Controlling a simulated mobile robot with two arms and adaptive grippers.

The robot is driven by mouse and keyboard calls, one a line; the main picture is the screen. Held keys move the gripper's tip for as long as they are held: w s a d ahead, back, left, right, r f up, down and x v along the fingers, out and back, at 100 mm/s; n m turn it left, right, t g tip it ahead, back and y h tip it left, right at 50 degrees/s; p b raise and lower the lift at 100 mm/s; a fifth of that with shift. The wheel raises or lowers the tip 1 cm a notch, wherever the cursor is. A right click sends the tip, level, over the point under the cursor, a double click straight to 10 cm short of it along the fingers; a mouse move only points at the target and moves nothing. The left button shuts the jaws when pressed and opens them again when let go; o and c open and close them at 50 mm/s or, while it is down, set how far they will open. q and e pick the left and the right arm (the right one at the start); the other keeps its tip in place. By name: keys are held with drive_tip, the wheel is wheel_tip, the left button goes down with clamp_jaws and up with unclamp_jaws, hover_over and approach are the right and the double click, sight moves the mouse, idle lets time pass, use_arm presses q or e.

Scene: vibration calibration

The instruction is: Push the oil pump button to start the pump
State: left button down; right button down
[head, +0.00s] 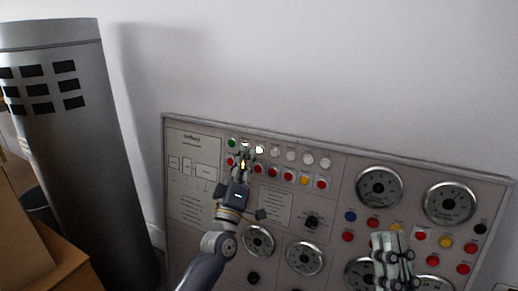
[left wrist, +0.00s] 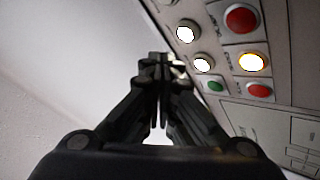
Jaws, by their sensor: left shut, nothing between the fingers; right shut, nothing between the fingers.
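The control panel (head: 190,222) stands against the wall with rows of round buttons and lamps. At its upper left are a green button (head: 231,142), a red button (head: 230,161) below it, and a lit yellow button (head: 243,166) partly hidden by my left gripper. My left gripper (head: 243,155) is shut and empty in front of these rows. In the left wrist view its fingertips (left wrist: 160,62) show beside a lit white lamp (left wrist: 202,63), with the yellow button (left wrist: 251,62) to the right. Labels are too small to tell which button is the oil pump's. My right gripper (head: 389,243) is shut before the lower right panel.
Round gauges (head: 379,187) and more coloured buttons fill the panel's right side. A large grey cylinder (head: 75,150) stands at the left, beside brown boxes (head: 20,235). The wall above the panel is bare.

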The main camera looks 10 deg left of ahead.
use_arm(q)
drive_tip(key=shift+s+a+r+p, duration=0.25)
drive_tip(key=shift+s+p, duration=0.35)
drive_tip(key=shift+s, duration=0.15)
drive_tip(key=shift+s+a+r+p, duration=0.1)
drive_tip(key=shift+s+a+p, duration=0.1)
drive_tip(key=shift+s+p, duration=0.45)
use_arm(e)
drive_tip(key=w+f+g+h, duration=0.2)
drive_tip(key=w+f+g, duration=0.3)
drive_tip(key=f, duration=0.5)
drive_tip(key=shift+w+g+h, duration=0.25)
drive_tip(key=shift+g+h, duration=0.05)
drive_tip(key=shift+g, duration=0.5)
use_arm(q)
drive_tip(key=shift+s, duration=0.1)
